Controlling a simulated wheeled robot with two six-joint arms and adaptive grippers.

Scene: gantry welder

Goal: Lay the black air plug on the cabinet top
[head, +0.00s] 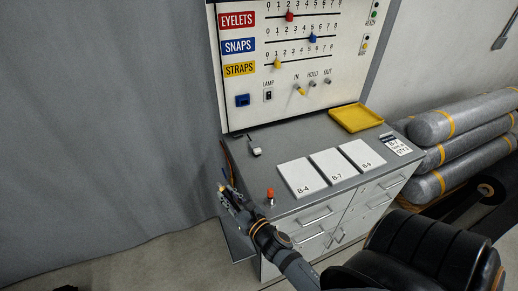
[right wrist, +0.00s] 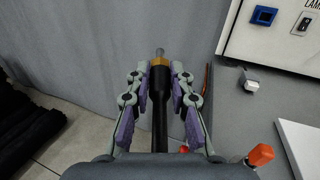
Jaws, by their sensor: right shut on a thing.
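The black air plug (right wrist: 160,100) is a dark cylinder with a brass ring and a bare metal tip. My right gripper (right wrist: 160,88) is shut on it, with a finger on each side and the metal tip sticking out ahead. In the head view my right gripper (head: 230,194) is just off the left edge of the grey cabinet top (head: 262,175); its height relative to the top is hard to judge. The plug is small and mostly hidden by the fingers there. The cabinet top also shows at the right of the right wrist view (right wrist: 250,118). My left gripper is not in view.
White pads B-4 (head: 301,177), B-7 (head: 333,167) and B-9 (head: 362,155) lie on the top. An orange-capped fitting (head: 270,195) stands near its front left corner. A small grey fitting (head: 254,146) and a yellow tray (head: 356,117) are farther back. A grey curtain (head: 110,130) hangs left.

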